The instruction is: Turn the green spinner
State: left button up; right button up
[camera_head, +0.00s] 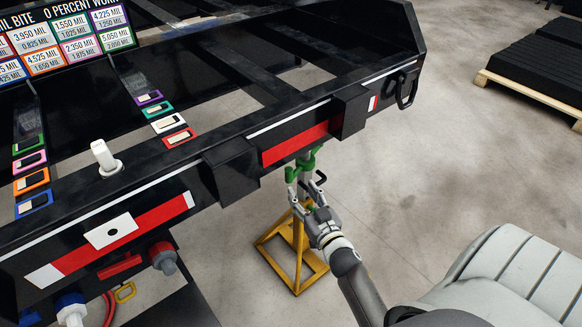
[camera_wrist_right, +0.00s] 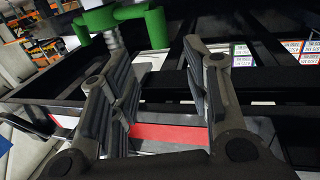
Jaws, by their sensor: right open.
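The green spinner (camera_head: 300,167) is under the front edge of the black trailer frame, above a yellow stand. In the right wrist view the green spinner (camera_wrist_right: 118,17) is at the top, with curved arms and a grey threaded shaft below it. My right gripper (camera_head: 306,188) is just below and beside the spinner in the head view. In the wrist view its fingers (camera_wrist_right: 152,70) are spread with nothing held between them. The spinner lies beyond the left finger, outside the gap. I cannot tell whether they touch. My left gripper is not in view.
The black trailer frame (camera_head: 235,165) with red and white stripes fills the left and overhangs the spinner. The yellow stand (camera_head: 297,250) is on the concrete floor below. Pallets of black beams (camera_head: 535,65) are at the far right.

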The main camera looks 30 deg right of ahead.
aim_at(290, 174)
jog(key=w, duration=0.3)
jog(key=w+d+b, duration=0.1)
jog(key=w, duration=0.5)
jog(key=shift+w+d, duration=0.1)
jog(key=shift+d, duration=0.2)
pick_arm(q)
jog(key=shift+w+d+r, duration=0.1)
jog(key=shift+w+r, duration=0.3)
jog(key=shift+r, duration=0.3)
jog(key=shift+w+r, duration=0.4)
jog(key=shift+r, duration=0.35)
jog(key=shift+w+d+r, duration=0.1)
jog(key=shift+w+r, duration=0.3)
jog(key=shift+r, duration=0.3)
pick_arm(e)
jog(key=shift+w+d, duration=0.1)
jog(key=shift+w, duration=0.4)
grip_shut()
